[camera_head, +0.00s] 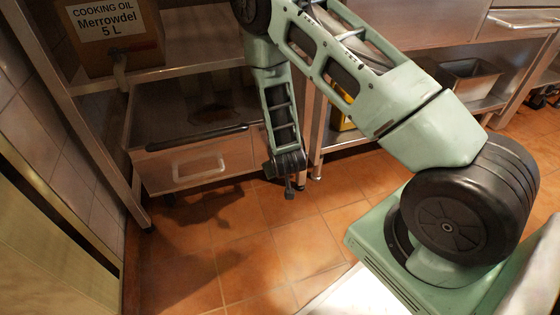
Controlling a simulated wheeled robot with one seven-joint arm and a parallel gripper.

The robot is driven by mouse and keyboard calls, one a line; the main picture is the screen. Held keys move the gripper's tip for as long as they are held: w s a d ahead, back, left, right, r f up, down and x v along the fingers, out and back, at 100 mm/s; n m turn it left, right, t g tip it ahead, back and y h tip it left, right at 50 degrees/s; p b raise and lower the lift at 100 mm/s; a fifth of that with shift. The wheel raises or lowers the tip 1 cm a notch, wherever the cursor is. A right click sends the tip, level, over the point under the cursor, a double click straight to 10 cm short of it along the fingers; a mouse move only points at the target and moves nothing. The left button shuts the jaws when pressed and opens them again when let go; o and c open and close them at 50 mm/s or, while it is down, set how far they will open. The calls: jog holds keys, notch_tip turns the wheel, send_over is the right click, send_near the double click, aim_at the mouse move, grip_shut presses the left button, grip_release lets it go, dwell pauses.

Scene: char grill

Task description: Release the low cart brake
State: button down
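A steel cart or shelf unit stands at the left, with a lower drawer front (200,163) and a dark bar handle along its top edge. A small dark foot or caster (148,228) shows at the bottom of its front left post. I cannot make out a brake lever on it. My gripper (289,188) hangs pointing down over the tiled floor, right of the drawer front and apart from that foot. The fingers are small and dark, and I cannot tell whether they are open or shut. Nothing visible hangs from them.
A cooking oil box (112,35) with a tap stands on the upper left shelf. A steel bench with a metal pan (468,80) on its lower shelf stands at the right. A yellow thing (342,117) is partly hidden behind my arm. The floor (235,245) in front is clear.

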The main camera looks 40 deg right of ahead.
jog(key=shift+s+f, duration=0.1)
jog(key=shift+f, duration=0.3)
jog(key=shift+f, duration=0.25)
jog(key=p+v, duration=0.9)
jog(key=v, duration=0.9)
jog(key=shift+r+p, duration=0.2)
jog(key=shift+p, duration=0.15)
jog(key=shift+d, duration=0.1)
jog(key=shift+w, duration=0.2)
